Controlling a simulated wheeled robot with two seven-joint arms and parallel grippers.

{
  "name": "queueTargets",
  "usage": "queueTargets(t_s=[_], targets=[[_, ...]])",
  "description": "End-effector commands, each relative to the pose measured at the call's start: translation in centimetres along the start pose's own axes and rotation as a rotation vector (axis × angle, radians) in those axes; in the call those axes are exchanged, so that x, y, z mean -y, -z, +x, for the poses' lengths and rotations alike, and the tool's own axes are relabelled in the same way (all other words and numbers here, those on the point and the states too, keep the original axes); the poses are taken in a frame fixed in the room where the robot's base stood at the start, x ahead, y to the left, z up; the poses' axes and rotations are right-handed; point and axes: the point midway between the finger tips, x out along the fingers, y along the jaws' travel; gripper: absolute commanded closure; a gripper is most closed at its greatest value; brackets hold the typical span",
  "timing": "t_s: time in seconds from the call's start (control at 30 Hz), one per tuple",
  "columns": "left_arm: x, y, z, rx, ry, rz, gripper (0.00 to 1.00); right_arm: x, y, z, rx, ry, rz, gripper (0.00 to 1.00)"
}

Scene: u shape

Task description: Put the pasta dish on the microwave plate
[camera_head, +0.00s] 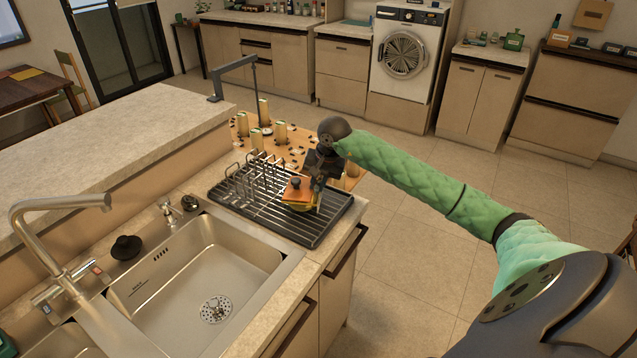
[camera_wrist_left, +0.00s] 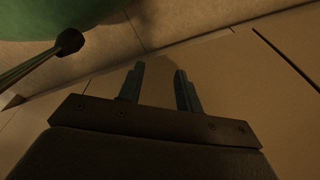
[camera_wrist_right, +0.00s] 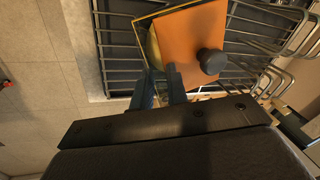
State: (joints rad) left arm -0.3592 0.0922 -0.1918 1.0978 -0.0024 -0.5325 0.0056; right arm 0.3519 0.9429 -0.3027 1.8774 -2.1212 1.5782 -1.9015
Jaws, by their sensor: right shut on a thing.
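An orange square-topped dish (camera_head: 297,190) with a dark round knob sits at the near right part of the dish rack; a yellow part shows beneath the top. It also shows in the right wrist view (camera_wrist_right: 192,40). I cannot tell whether it is the pasta dish. My right gripper (camera_head: 318,185) is at the dish's right side, shut on its edge, its fingers close together in the right wrist view (camera_wrist_right: 160,85). My left gripper shows only in the left wrist view (camera_wrist_left: 158,85), open and empty, in front of a cabinet face. I cannot make out a microwave plate.
The black wire dish rack (camera_head: 265,222) stands on the counter right of the sink (camera_head: 195,280). A tall faucet (camera_head: 60,203) stands at the left. A wooden board with several upright pegs (camera_head: 283,130) lies behind the rack. Open floor (camera_head: 410,255) is at the right.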

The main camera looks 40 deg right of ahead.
Motion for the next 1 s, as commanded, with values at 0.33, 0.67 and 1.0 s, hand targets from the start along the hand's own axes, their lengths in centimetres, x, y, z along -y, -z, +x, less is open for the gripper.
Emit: queueTargets(t_s=[0.33,0.67,1.0], targets=[[-0.1,0.4,-0.2,-0.002,-0.001,0.000,0.65,0.0,0.0,0.1,0.000,0.000,0.000,0.63],[-0.2,0.1,-0.2,-0.004,-0.002,0.000,0.65,0.0,0.1,-1.1,-0.003,0.000,-0.001,0.63],[-0.1,-1.4,0.5,-0.005,-0.001,0.003,0.65,0.0,0.1,-7.5,-0.004,0.001,0.000,0.63]])
